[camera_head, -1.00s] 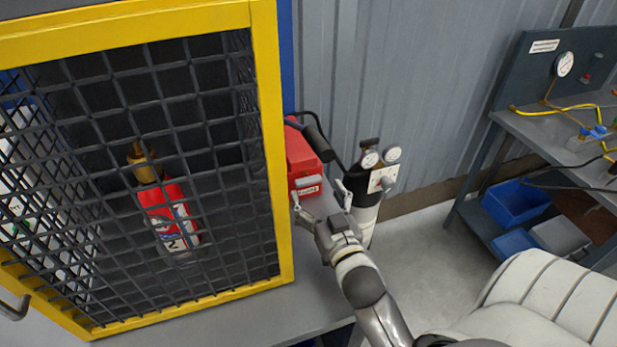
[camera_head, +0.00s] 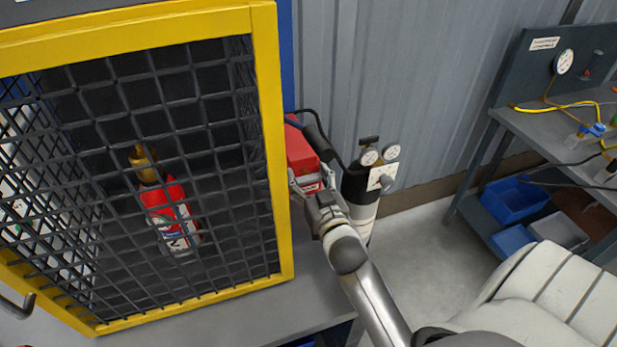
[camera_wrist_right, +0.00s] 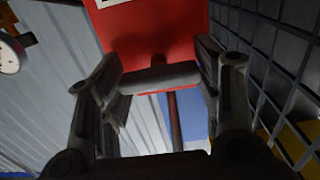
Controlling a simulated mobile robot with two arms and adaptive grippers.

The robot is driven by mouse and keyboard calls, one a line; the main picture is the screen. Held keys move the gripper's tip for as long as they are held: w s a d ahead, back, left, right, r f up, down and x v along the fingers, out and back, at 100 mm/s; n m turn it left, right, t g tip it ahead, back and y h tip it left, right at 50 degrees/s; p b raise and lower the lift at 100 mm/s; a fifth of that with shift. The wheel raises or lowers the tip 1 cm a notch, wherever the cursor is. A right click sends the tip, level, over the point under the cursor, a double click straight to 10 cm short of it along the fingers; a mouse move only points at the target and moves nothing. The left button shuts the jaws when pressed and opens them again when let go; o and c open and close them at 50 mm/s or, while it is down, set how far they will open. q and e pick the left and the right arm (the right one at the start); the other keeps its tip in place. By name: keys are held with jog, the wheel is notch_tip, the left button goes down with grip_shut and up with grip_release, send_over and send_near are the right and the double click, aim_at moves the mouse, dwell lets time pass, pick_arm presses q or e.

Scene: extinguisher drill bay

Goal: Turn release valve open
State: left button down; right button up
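A red box (camera_head: 301,150) with a pale label stands just right of the yellow-framed cage. In the right wrist view the red box (camera_wrist_right: 160,28) has a grey horizontal bar (camera_wrist_right: 160,78) at its lower edge. My right gripper (camera_head: 306,184) is at the front of this box. In the wrist view its two fingers are spread wide, one at each end of the bar, with the bar between them. I cannot tell whether they touch it. No part is visibly marked as the release valve. My left gripper is not in view.
A yellow mesh cage (camera_head: 266,140) holding a red extinguisher (camera_head: 168,212) fills the left. A black-and-white cylinder (camera_head: 358,190) with two gauges stands close right of my right gripper. A grey bench (camera_head: 560,125) and blue bins (camera_head: 515,200) are at the right.

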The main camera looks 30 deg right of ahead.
jog(key=c, duration=0.4)
jog(key=shift+n, duration=0.4)
jog(key=n+p, duration=0.1)
jog(key=n, duration=0.1)
jog(key=shift+a+n, duration=0.1)
jog(key=shift+n, duration=0.3)
jog(key=shift+n+p, duration=0.45)
jog(key=shift+n, duration=1.45)
jog(key=o, duration=1)
